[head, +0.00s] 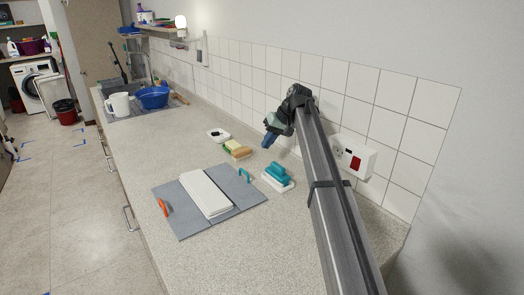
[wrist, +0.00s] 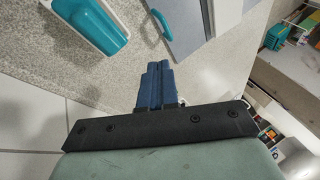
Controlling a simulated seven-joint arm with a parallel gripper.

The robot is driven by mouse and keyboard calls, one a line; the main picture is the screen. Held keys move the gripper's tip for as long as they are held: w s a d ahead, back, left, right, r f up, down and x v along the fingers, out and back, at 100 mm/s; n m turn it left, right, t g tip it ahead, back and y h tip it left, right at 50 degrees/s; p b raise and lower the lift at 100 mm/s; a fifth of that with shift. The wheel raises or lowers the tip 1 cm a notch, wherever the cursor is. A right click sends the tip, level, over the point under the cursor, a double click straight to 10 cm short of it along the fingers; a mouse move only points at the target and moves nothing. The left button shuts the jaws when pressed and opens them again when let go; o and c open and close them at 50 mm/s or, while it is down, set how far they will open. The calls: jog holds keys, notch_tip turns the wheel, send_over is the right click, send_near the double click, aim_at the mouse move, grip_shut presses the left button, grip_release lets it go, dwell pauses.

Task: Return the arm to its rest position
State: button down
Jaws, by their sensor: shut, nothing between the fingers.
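My gripper (head: 268,142) is at the far end of my arm, raised over the counter near the tiled wall. Its blue fingers are together and empty; they also show in the wrist view (wrist: 157,87). In the head view the gripper is above and behind a teal-handled brush (head: 277,175), apart from it. The brush also shows at the upper left of the wrist view (wrist: 96,26).
A sponge (head: 236,149) and a small white dish (head: 218,135) lie behind. A wall socket box (head: 352,156) is beside my arm. The front counter is clear.

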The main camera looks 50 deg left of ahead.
jog(key=shift+w+d+r, duration=0.15)
jog(key=shift+d+r, duration=0.1)
jog(key=shift+r, duration=0.25)
